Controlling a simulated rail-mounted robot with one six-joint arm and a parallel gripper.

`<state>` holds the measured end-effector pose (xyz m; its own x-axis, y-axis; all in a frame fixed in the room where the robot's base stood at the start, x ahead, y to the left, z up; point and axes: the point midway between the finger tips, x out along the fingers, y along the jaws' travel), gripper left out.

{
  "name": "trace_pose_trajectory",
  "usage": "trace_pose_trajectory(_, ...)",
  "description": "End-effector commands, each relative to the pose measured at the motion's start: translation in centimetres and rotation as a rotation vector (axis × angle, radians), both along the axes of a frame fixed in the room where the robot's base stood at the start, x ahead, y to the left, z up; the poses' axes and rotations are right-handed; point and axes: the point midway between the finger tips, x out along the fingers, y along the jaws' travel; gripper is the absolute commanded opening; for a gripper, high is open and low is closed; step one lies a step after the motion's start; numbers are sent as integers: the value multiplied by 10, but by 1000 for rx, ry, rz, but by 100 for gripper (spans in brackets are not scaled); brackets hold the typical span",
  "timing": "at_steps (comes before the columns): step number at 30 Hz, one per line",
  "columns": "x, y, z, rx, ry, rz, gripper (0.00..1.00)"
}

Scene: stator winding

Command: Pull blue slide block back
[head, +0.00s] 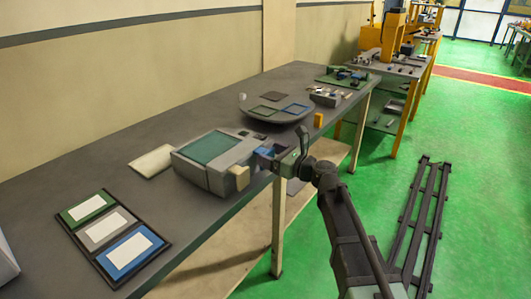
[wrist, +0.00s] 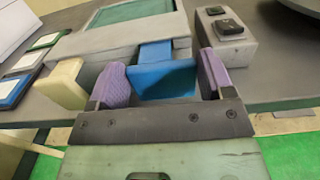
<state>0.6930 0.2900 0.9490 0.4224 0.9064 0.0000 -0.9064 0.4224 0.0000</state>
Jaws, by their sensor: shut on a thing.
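The blue slide block (wrist: 163,80) shows in the wrist view between the two purple finger pads of my gripper (wrist: 160,82). My gripper is shut on it, one pad at each side. A narrower blue strip (wrist: 155,51) runs from the block back into the grey machine (wrist: 112,38) with a green top. In the head view the blue block (head: 266,152) sits at the machine's right end, at the table's front edge, partly hidden by my gripper (head: 280,158). The machine (head: 208,176) rests on the table there.
A cream block (wrist: 64,84) stands just left of my gripper. A grey box with black buttons (wrist: 225,38) stands close on the right. The dark table (head: 130,150) also holds a tray of coloured cards (head: 78,243) and a round dish (head: 248,114). Open green floor lies in front.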

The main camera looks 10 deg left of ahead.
Motion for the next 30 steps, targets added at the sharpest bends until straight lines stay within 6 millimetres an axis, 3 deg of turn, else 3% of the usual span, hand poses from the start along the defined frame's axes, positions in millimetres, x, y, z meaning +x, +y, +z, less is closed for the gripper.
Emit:
trace_pose_trajectory(8,-3,-6,0,-1,0,0,32)
trace_pose_trajectory(9,-3,-7,0,-1,0,0,76)
trace_pose_trajectory(14,-3,-6,0,-1,0,0,100)
trace_pose_trajectory(23,-6,-13,0,0,0,-2,100)
trace_pose_trajectory(30,-31,-62,0,0,0,-5,100)
